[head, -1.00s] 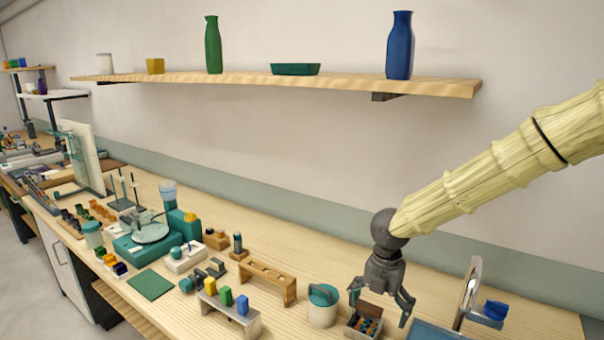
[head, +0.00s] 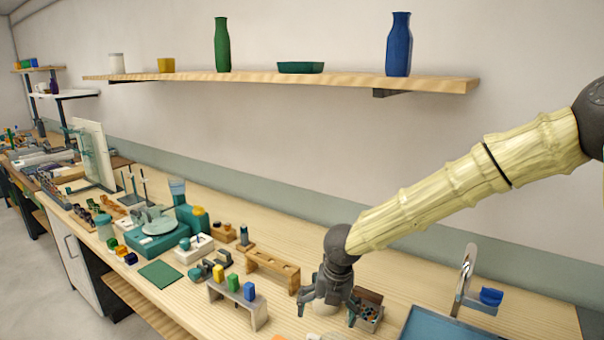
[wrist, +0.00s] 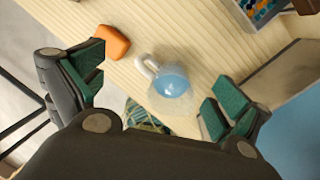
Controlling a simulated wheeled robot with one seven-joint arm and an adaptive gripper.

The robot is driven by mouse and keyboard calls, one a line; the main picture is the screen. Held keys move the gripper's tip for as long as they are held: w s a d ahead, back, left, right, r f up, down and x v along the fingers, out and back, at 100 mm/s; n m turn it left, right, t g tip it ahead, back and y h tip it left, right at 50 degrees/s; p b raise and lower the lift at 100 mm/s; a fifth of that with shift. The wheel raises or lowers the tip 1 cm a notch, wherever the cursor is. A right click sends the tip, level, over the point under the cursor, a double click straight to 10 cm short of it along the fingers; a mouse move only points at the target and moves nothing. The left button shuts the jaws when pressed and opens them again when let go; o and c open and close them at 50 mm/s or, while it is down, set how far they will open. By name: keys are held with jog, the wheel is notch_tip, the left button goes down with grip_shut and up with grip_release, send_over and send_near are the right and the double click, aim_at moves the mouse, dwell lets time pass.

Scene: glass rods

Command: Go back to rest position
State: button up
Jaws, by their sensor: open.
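My gripper (head: 327,313) is at the bench's front right in the head view, pointing down with its fingers spread. In the wrist view my gripper (wrist: 157,95) shows its two green-padded fingers wide apart, with nothing held between them. A clear, round vessel with a pale handle and a blue middle (wrist: 172,86) shows between and beyond the fingers; I cannot tell how far below it is. In the head view my gripper largely hides a white pot.
An orange block (wrist: 112,42) lies near the left finger. A small compartment box (head: 369,315) stands right of my gripper, by a blue sink (head: 440,325) with a tap (head: 465,275). A wooden rack (head: 272,268) stands to the left. A shelf (head: 290,78) hangs above.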

jog(key=s+a+f+n+y+b, duration=0.2)
jog(key=a+n+y, duration=0.5)
jog(key=a, duration=2)
jog(key=s+a+f+n+t+h, duration=0.1)
jog(key=s+a+f+n, duration=0.1)
jog(key=s+f+n, duration=0.6)
jog(key=s+d+f+n+h+p, duration=0.1)
jog(key=s+d+f+n, duration=0.5)
jog(key=d+f+n, duration=0.3)
jog(key=s+d+f+n+h, duration=0.1)
jog(key=s+d+f+n, duration=0.5)
jog(key=d+f+n, duration=0.3)
jog(key=s+d+f+n+h, duration=0.1)
jog(key=s+d, duration=0.4)
jog(key=d, duration=0.4)
jog(key=s+d+f+n+g+h, duration=0.1)
jog(key=s+d+f+h, duration=0.1)
jog(key=s+d, duration=0.3)
jog(key=s+d+f+n+g+h, duration=0.1)
jog(key=s+d, duration=0.5)
jog(key=d, duration=0.6)
jog(key=shift+d+f+n+h+p, duration=0.35)
jog(key=shift+f+n+h+p, duration=0.1)
jog(key=shift+f+n+h, duration=0.15)
